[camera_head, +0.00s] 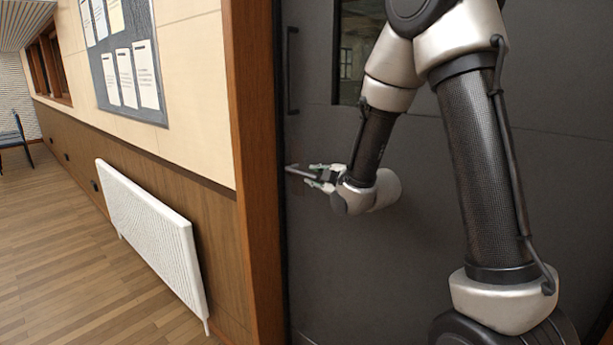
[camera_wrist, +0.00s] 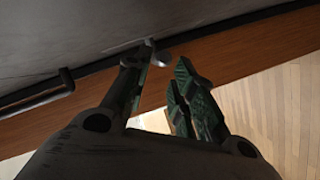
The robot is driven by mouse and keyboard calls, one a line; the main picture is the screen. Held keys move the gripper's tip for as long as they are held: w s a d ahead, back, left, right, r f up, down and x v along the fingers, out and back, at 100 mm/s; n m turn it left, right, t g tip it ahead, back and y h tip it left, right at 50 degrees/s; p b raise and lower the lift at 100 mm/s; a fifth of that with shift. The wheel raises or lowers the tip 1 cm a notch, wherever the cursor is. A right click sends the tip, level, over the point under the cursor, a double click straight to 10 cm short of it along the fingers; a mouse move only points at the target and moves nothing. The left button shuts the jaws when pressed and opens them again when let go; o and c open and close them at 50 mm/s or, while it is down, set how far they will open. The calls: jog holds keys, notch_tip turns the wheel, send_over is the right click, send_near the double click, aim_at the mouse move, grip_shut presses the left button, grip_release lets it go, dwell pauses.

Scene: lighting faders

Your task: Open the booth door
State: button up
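The booth door (camera_head: 330,260) is a dark grey panel that looks shut in its wooden frame (camera_head: 255,170). A small lever handle (camera_head: 298,171) sits at the door's left edge. My gripper (camera_head: 318,175) is at the lever's free end, its fingers above and below it. In the wrist view my gripper (camera_wrist: 166,58) has its fingers apart. Part of the lever (camera_wrist: 160,57) shows near the left fingertip there. I cannot tell whether a finger touches it. A dark vertical pull bar (camera_head: 292,70) is higher on the door; a dark bar also shows in the wrist view (camera_wrist: 40,93).
The door has a narrow window (camera_head: 347,60). Left of the frame, a white radiator (camera_head: 150,230) stands along the wall below a notice board (camera_head: 125,60). Open wooden floor (camera_head: 60,250) lies at the left, with a chair (camera_head: 15,138) far back.

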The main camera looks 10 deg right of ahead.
aim_at(310, 175)
jog(key=x, duration=0.7)
grip_shut()
